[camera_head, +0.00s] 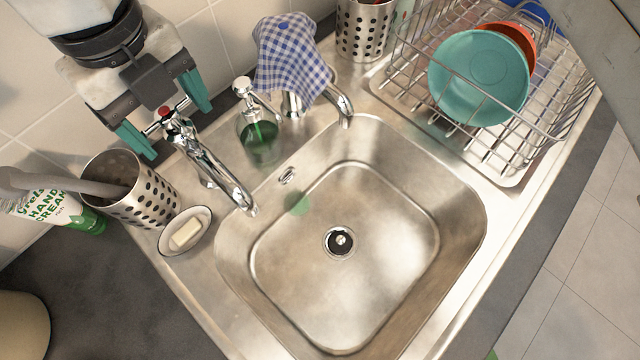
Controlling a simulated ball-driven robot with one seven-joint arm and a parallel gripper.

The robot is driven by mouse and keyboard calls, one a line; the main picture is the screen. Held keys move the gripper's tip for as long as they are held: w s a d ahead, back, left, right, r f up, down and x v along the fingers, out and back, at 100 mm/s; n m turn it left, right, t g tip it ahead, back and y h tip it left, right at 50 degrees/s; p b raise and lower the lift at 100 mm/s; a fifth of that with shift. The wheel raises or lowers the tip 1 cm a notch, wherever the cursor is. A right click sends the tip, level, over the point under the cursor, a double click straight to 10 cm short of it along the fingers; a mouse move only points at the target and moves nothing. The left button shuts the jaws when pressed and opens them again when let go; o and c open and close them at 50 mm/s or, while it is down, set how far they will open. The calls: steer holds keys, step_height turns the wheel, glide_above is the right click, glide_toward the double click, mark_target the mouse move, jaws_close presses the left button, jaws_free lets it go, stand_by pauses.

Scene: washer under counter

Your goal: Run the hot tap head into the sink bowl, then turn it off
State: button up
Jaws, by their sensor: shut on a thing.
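The hot tap (205,165) is chrome, with a red-capped cross handle (165,113). Its spout points down and right, with the tip (251,209) at the left rim of the sink bowl in the picture. I see no clear water stream. My gripper (179,130), with teal fingers, comes down from the upper left and is shut on the tap's cross handle, one finger on either side. The steel sink bowl (400,215) looks empty, with a dark drain in the middle. A translucent green spot (298,203) shows on its left wall.
A second tap (338,100) has a blue checked cloth (290,55) over its top. A green soap bottle (258,140) stands between the taps. A perforated holder (130,190), soap dish (185,231) and hand cream tube (55,212) are left. A dish rack (440,60) holds plates.

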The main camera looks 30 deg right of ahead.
steer(key=n, duration=0.5)
steer(key=shift+b, duration=0.3)
steer(key=n, duration=0.3)
steer(key=shift+n, duration=0.4)
stand_by(3.8)
steer(key=shift+f+m+b, duration=0.1)
steer(key=shift+m+b, duration=0.5)
steer(key=shift+m, duration=0.3)
steer(key=m+b, duration=0.1)
steer(key=m, duration=0.2)
steer(key=shift+m, duration=0.4)
steer(key=m+b, duration=0.1)
steer(key=m, duration=0.1)
steer(key=shift+m+b, duration=0.3)
steer(key=shift+m, duration=0.9)
